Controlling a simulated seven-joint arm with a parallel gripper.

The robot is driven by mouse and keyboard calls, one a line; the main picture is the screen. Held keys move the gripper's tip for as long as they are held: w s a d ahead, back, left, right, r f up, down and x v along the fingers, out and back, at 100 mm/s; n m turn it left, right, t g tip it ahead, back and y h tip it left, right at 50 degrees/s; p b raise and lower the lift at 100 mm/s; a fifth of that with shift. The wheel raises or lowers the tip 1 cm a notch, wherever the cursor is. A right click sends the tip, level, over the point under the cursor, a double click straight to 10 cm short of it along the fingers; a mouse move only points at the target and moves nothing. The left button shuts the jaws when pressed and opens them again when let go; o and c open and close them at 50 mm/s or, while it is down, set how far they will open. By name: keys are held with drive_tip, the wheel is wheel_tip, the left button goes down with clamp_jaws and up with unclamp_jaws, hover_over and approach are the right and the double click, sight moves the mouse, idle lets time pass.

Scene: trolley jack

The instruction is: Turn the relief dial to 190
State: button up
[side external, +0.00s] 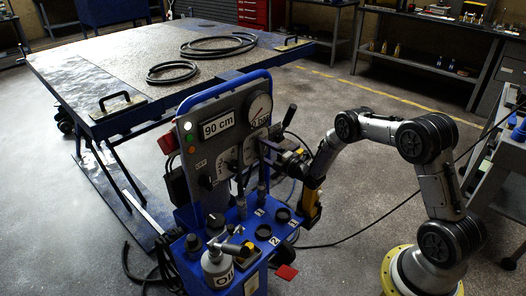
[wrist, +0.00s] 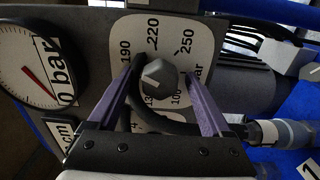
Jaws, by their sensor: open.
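The relief dial is a grey faceted knob (wrist: 157,76) on a white scale plate (wrist: 205,32) marked 100, 130, 190, 220 and 250 bar. I cannot tell clearly which mark the knob points at. In the wrist view, my gripper (wrist: 164,72) is open, with one purple finger on each side of the knob. The gap to the right finger is visible; contact on the left is unclear. In the side view, my gripper (side external: 268,146) reaches the panel from the right and hides the knob and part of its plate.
A round pressure gauge (side external: 260,107) and a "90 cm" display (side external: 217,126) sit on the panel near the dial. An oil can (side external: 217,268) stands on the blue console below. A lift table (side external: 125,62) stands behind.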

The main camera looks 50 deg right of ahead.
drive_tip(key=s, duration=1.4)
